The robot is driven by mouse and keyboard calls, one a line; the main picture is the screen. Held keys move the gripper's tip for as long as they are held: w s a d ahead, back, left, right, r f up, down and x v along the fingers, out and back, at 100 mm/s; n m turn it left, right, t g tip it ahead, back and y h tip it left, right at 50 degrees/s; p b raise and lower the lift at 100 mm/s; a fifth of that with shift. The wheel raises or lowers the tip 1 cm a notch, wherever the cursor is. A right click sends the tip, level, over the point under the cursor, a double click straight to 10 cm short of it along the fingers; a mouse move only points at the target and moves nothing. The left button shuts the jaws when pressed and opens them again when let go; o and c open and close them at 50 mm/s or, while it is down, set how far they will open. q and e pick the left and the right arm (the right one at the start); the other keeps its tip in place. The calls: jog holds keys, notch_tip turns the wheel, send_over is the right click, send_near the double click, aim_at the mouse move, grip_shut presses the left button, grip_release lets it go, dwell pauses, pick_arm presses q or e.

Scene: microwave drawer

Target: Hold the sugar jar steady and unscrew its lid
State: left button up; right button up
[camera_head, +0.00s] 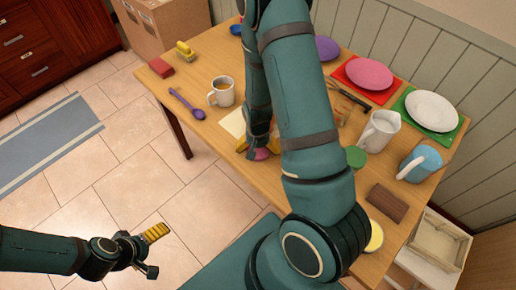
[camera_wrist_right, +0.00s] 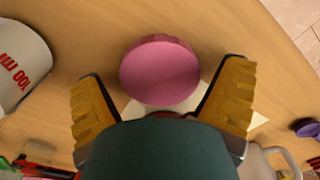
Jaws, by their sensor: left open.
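A pink round lid (camera_head: 262,154) shows near the table's front edge, partly hidden by my right gripper (camera_head: 259,146). In the right wrist view the pink lid (camera_wrist_right: 160,72) lies between the two yellow fingers of my right gripper (camera_wrist_right: 163,88), with a gap on each side. That gripper is open and not touching the lid. The jar body under the lid is hidden, and I cannot read any sugar label. My left gripper (camera_head: 155,235) is open and empty over the floor, left of the table and far from the lid.
A white container with red lettering (camera_wrist_right: 22,65) is near my right gripper.

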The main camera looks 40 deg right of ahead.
aim_at(258, 150)
jog(key=shift+r, duration=0.15)
notch_tip(258, 150, up, 12)
jog(key=p, duration=0.4)
